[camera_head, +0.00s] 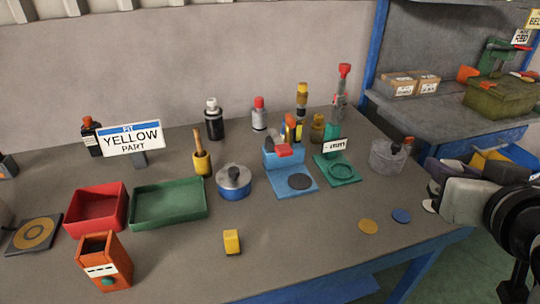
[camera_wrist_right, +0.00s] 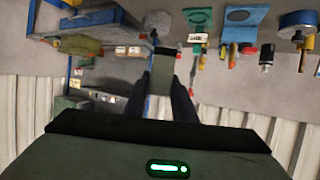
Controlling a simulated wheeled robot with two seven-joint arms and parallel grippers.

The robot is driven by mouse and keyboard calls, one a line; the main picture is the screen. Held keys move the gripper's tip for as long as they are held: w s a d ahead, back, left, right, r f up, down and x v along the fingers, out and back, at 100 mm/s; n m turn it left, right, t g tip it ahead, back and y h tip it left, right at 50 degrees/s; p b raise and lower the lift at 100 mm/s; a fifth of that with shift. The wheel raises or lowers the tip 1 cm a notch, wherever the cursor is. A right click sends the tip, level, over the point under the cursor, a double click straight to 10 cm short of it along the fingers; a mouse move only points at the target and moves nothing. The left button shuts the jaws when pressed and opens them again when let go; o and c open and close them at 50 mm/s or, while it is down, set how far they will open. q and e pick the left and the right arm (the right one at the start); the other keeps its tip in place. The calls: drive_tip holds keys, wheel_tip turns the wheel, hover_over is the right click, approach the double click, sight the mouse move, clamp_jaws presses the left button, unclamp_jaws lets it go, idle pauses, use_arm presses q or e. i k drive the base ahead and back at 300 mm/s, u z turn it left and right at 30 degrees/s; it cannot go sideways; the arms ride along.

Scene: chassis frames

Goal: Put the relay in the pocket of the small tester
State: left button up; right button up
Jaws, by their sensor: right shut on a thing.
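My right gripper (camera_head: 436,192) is at the right edge of the head view, beyond the table's right side and far from the orange box. In the right wrist view its dark fingers are shut on a grey-green block with a dark end (camera_wrist_right: 166,64); I cannot tell whether this is the relay. An orange box (camera_head: 104,268) with an open top, white label and green button stands upright at the front left and looks like the small tester. Its pocket looks dark inside. A small yellow block (camera_head: 232,242) lies on the table. My left gripper is out of view.
A sign reading FIT YELLOW PART (camera_head: 132,138) stands at the back left. A red tray (camera_head: 97,207), a green tray (camera_head: 168,204), a blue stand (camera_head: 290,180) and a green stand (camera_head: 336,170) occupy the table. The front middle is mostly clear. A shelf (camera_head: 440,122) stands at the right.

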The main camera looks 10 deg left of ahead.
sight(108, 263)
drive_tip(key=z, duration=1.45)
drive_tip(key=k, duration=1.35)
drive_tip(key=u, duration=1.65)
drive_tip(key=i, duration=0.5)
drive_tip(key=u, duration=0.1)
